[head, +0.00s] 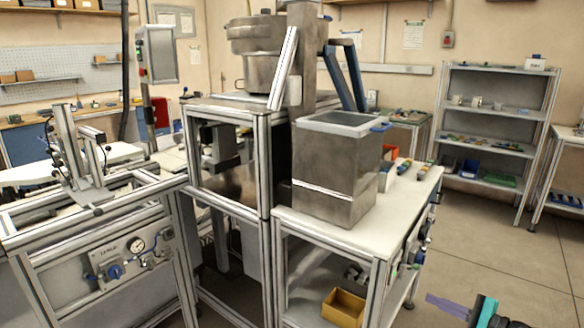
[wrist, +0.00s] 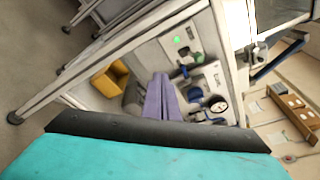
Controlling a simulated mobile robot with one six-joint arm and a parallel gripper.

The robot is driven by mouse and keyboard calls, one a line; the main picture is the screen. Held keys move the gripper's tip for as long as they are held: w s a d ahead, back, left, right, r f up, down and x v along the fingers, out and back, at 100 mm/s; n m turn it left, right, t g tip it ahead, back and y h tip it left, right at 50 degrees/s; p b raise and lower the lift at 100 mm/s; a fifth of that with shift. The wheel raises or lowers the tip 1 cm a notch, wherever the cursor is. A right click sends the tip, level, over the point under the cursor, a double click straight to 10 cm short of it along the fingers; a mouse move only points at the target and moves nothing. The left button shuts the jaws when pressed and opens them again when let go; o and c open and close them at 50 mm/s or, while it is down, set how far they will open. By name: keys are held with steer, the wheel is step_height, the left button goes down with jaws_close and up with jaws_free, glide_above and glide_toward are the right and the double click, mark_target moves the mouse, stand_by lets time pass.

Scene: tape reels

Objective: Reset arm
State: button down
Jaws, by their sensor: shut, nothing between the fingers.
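My gripper (head: 432,298) shows at the bottom right of the head view, with purple fingers and a teal and black body partly cut off by the frame edge. It is low over the floor, to the right of the white-topped bench. In the wrist view my gripper (wrist: 160,80) has its two purple fingers together, with nothing held between them. They point toward a panel with a round gauge (wrist: 220,104) and a green button.
The white-topped bench (head: 400,203) carries a metal hopper box (head: 334,165). A yellow bin (head: 344,307) sits on its lower shelf. A metal-framed machine (head: 228,185) stands left of it. A grey shelf unit (head: 492,118) stands at the back right. The floor (head: 470,245) between is clear.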

steer(key=s+a+f+n+g+p, duration=0.1)
steer(key=s+a+f+n+g, duration=0.2)
steer(key=a+f, duration=0.5)
steer(key=s+a+f+n+g+h+p, duration=0.15)
steer(key=a+f+g, duration=0.25)
steer(key=a+f, duration=0.4)
steer(key=s+a+f+n+g+y, duration=0.1)
steer(key=s+a+f+n+g, duration=0.2)
steer(key=a+f, duration=0.5)
steer(key=s+a+f+n+g+h+p, duration=0.1)
steer(key=s+a+f+n+g+h, duration=0.1)
steer(key=s+f+n+g+h, duration=0.2)
steer(key=s+a+f+n+g+h+p, duration=0.1)
steer(key=s+f+n+g+h, duration=0.3)
steer(key=s+f, duration=0.6)
steer(key=s+a+n+h, duration=0.1)
steer(key=s+n, duration=0.1)
steer(key=s, duration=0.7)
steer(key=shift+a+f+p, duration=0.25)
steer(key=shift+f+p, duration=0.05)
steer(key=shift+f, duration=0.05)
